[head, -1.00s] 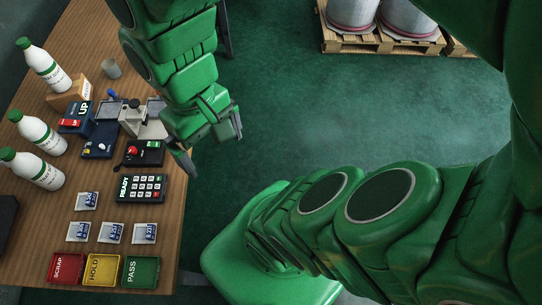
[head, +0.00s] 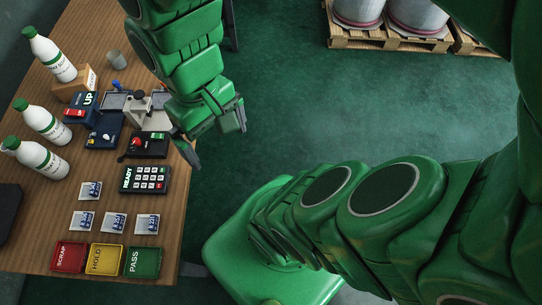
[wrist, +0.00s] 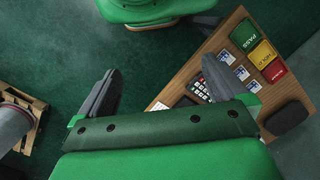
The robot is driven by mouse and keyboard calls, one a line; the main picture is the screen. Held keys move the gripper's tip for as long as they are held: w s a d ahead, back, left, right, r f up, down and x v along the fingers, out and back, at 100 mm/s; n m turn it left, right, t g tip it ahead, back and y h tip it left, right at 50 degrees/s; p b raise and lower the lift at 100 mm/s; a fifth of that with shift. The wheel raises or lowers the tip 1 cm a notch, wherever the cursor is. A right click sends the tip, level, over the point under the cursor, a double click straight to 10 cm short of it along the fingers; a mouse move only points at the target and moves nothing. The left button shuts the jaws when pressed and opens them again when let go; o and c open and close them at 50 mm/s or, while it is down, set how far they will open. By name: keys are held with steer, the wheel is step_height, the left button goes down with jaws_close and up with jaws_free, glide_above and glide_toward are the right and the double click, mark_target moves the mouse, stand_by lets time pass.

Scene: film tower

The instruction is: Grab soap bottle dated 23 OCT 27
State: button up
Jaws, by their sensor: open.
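Several white soap bottles with green caps stand along the left side of the wooden table in the head view. A second bottle (head: 41,121) stands in the middle, and a third bottle (head: 36,157) is just nearer. Their labels are too small to read a date. My gripper (head: 212,136) is off the table's right edge, apart from the bottles. In the wrist view my gripper (wrist: 152,98) is open and empty, its fingers apart above the floor; no bottle shows there.
Several date cards (head: 113,222) lie before red (head: 70,257), yellow (head: 106,259) and green (head: 143,262) trays. Pallets stand at the back.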

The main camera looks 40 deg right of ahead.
steer(key=shift+d+r, duration=1.15)
steer(key=shift+r, duration=1.35)
steer(key=w+d+t+h, duration=0.3)
steer(key=w+t, duration=0.3)
steer(key=w, duration=1.7)
steer(key=w+a+n+t+y, duration=0.1)
steer(key=w+a+n+t, duration=0.2)
steer(key=w, duration=0.7)
steer(key=n+t+y, duration=0.1)
steer(key=n+y, duration=0.7)
steer(key=y, duration=0.6)
glide_above(42, 151)
steer(key=s+d, duration=0.2)
steer(key=d, duration=0.2)
steer(key=f, duration=2.4)
steer(key=shift+s+a+f, duration=0.15)
steer(key=shift+a+f, duration=0.05)
steer(key=shift+f, duration=0.15)
steer(key=shift+x, duration=3.95)
steer(key=shift+s, duration=0.15)
steer(key=c, duration=1.5)
